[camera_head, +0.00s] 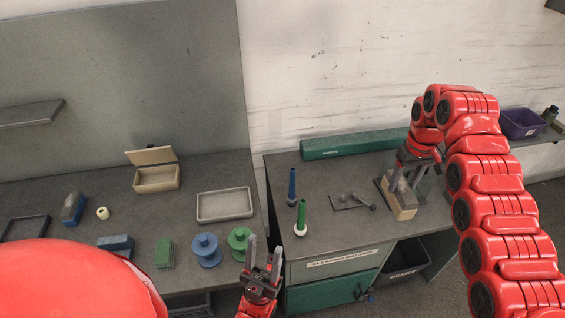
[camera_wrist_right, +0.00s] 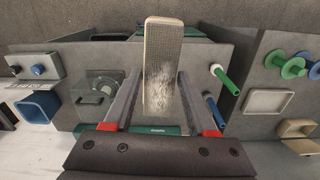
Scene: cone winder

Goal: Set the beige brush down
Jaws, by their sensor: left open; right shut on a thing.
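The beige brush (camera_head: 399,199) is held in my right gripper (camera_head: 408,178) over the right part of the right-hand bench. In the right wrist view the brush (camera_wrist_right: 161,62) stands between the two fingers, its textured face dusted white. It looks raised above the bench, though the head view does not clearly show the gap. My left gripper (camera_head: 262,262) is open and empty in front of the gap between the benches.
The right bench (camera_head: 335,235) holds a blue spindle (camera_head: 292,187), a green spindle (camera_head: 301,218), a dark plate with small metal parts and a long green box (camera_head: 350,145). A grey fixture (camera_wrist_right: 98,92) stands beside the brush. The bench front centre is clear.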

